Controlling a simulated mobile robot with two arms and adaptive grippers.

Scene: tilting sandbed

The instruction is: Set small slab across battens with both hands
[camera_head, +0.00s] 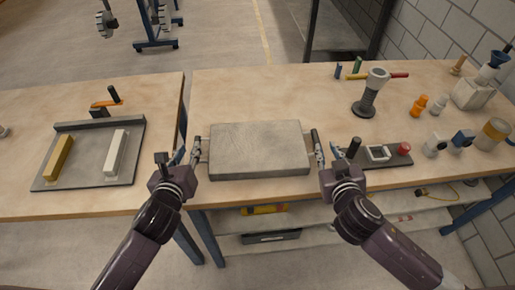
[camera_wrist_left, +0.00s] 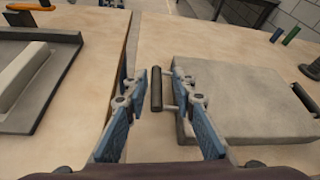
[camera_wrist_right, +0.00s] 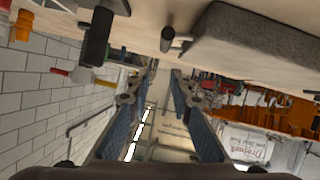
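The small grey slab (camera_head: 258,150) lies flat on the front of the right bench, with a dark bar handle at each short side. A yellow batten (camera_head: 58,157) and a white batten (camera_head: 116,152) lie apart on a dark tray (camera_head: 88,184) on the left bench. My left gripper (camera_head: 188,156) is open at the slab's left side; in the left wrist view the left handle (camera_wrist_left: 155,88) shows between its fingers. My right gripper (camera_head: 325,154) is open at the right side; in the right wrist view the right handle (camera_wrist_right: 167,40) appears just beyond its fingertips.
A narrow gap separates the benches. A dark plate with a red knob (camera_head: 404,149) sits close right of my right gripper. A grey cylinder stand (camera_head: 371,92) and orange pieces (camera_head: 419,105) stand farther back. An orange-handled tool (camera_head: 106,103) lies behind the tray. Bench behind the slab is mostly clear.

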